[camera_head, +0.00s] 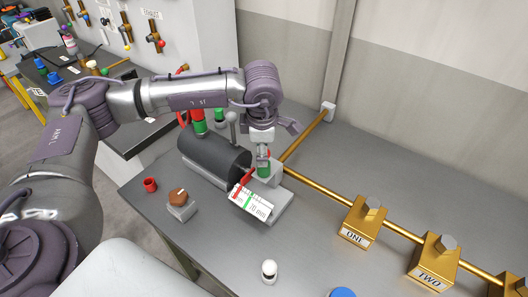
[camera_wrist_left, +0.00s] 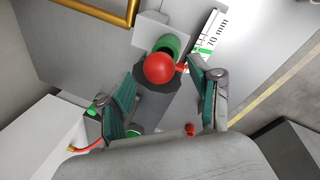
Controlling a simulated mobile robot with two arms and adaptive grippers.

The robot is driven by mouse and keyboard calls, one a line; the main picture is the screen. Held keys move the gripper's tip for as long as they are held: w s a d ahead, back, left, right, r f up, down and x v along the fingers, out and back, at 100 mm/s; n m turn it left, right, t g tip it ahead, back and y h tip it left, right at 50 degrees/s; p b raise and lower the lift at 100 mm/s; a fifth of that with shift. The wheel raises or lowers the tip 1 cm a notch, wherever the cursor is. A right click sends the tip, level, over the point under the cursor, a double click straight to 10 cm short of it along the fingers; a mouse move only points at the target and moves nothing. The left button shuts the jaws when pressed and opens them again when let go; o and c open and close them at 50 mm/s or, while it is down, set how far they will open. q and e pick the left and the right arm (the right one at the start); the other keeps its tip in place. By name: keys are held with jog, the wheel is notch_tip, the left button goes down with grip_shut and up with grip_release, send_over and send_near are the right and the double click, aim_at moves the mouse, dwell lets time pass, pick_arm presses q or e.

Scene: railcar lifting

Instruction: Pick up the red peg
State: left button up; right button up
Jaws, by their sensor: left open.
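A small red cylinder (camera_head: 150,185) stands on the grey table at left, apart from the gripper; it seems to show small in the left wrist view (camera_wrist_left: 190,130). A red ball-shaped top (camera_wrist_left: 159,68) sits over a green sleeve (camera_wrist_left: 170,44) at the end of a dark grey horizontal cylinder (camera_head: 213,155). I cannot tell which of these red things is the peg. My left gripper (camera_head: 266,150) is over the green sleeve, its open fingers on either side of the red ball in the wrist view (camera_wrist_left: 163,76). Contact cannot be told. My right gripper is not in view.
A white 70 mm scale (camera_head: 252,204) with a red pointer lies beside the cylinder. A brown knob on a grey block (camera_head: 178,197) stands at left. A brass pipe (camera_head: 330,195) with blocks marked ONE (camera_head: 358,222) and TWO (camera_head: 434,262) runs right.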

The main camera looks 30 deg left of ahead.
pick_arm(q)
jog(key=shift+x, duration=1.05)
jog(key=shift+a+f, duration=0.1)
jog(key=shift+f, duration=0.2)
jog(key=shift+c, duration=0.7)
grip_shut()
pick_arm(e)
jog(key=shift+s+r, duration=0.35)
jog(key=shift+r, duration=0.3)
pick_arm(q)
jog(key=shift+r, duration=0.15)
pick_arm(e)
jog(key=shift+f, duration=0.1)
